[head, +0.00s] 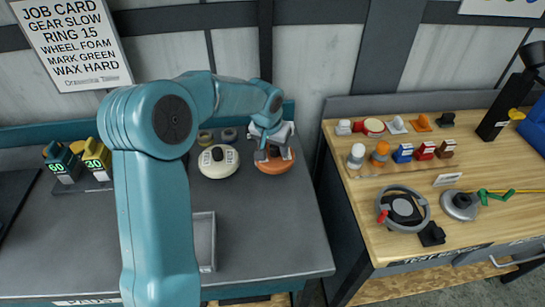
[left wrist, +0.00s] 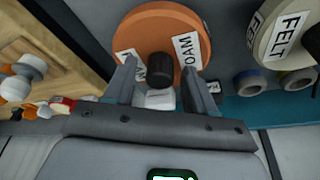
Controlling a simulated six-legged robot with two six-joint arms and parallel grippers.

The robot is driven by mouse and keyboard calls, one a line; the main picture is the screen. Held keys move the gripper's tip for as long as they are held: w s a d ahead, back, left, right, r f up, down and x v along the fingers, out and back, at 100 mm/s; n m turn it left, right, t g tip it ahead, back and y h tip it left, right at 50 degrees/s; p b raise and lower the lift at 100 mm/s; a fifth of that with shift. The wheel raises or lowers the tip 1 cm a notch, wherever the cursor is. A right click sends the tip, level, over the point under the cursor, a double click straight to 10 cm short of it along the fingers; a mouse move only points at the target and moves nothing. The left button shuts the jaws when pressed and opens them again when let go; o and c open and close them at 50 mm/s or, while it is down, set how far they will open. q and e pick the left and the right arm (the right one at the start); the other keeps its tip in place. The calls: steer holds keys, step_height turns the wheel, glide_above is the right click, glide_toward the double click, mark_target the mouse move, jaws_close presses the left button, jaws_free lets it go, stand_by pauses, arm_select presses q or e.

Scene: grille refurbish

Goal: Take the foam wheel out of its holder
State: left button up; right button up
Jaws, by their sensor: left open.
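The foam wheel (head: 282,164) is an orange disc at the back right of the grey bench. In the left wrist view, its face (left wrist: 150,25) carries white labels, one partly reading FOAM, and a dark knob (left wrist: 160,66) in its middle. My left gripper (head: 268,150) is open over the wheel. Its fingers stand on either side of the knob with gaps; I cannot tell how deep they reach. The holder under the wheel is hidden. A cream wheel (head: 219,162) with a dark knob sits beside it, labelled FELT in the left wrist view (left wrist: 287,35). My right gripper is not in view.
A grey tray (head: 204,240) lies on the bench front. Two yellow-and-green items marked 60 and 30 (head: 95,158) stand at left. Small rings (head: 229,134) sit behind the cream wheel. A wooden table (head: 365,245) at right, past a gap, holds a steering wheel (head: 383,215) and small parts.

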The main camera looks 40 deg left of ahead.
arm_select(q)
jaws_close()
steer(key=shift+r+p, duration=0.5)
steer(key=shift+r, duration=0.3)
steer(key=shift+r+p, duration=0.9)
steer(key=shift+r, duration=0.5)
